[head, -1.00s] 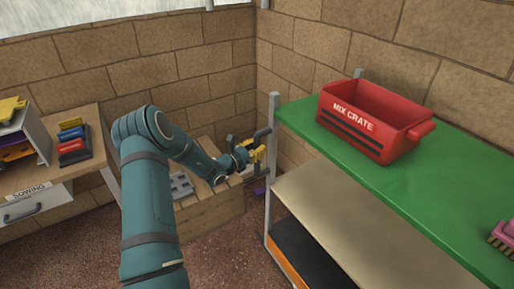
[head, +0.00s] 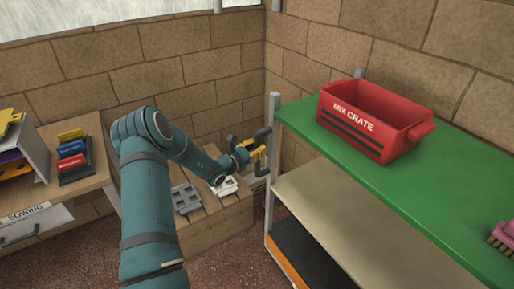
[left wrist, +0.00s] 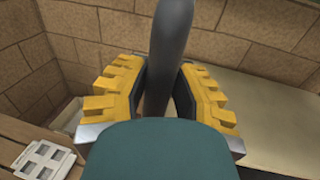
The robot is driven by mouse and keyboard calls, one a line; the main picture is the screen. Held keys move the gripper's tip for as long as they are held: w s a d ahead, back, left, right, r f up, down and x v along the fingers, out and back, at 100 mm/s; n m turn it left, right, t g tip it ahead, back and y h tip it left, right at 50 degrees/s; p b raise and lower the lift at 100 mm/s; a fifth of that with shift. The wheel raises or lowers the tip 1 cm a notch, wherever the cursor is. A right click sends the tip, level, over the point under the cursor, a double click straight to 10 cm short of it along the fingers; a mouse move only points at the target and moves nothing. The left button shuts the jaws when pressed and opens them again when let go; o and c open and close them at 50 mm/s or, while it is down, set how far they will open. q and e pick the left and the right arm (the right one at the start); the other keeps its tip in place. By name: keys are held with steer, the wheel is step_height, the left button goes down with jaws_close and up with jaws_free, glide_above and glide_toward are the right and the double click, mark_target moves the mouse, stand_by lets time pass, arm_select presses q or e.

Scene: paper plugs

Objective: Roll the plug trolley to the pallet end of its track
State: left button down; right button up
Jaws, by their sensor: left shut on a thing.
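The plug trolley looks to be the green-topped rack (head: 420,200) on grey posts, filling the right of the head view. My left gripper (head: 251,156) is at its far left corner, beside the post. In the left wrist view its yellow fingers (left wrist: 162,92) are shut around an upright dark grey bar (left wrist: 172,40), which looks like the trolley's handle. The slatted wooden pallet (head: 220,232) stands just below and left of the gripper. A grey tray (head: 186,198) and a white tray (head: 226,187) are on it. Wheels and track are not visible. My right gripper is not seen.
A red mix crate (head: 372,120) and a pink brush (head: 503,235) are on the green top. A wooden bench (head: 90,170) with coloured blocks stands at the left. Block walls (head: 210,80) close the far corner. Reddish floor shows between pallet and trolley.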

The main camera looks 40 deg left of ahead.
arm_select(q)
steer(key=shift+w+a, duration=0.1)
stand_by(0.3)
steer(key=c, duration=0.7)
jaws_free()
steer(key=shift+c, duration=0.2)
steer(key=s+a, duration=0.2)
steer(key=s, duration=1)
steer(key=shift+a, duration=0.15)
steer(key=shift+w, duration=0.1)
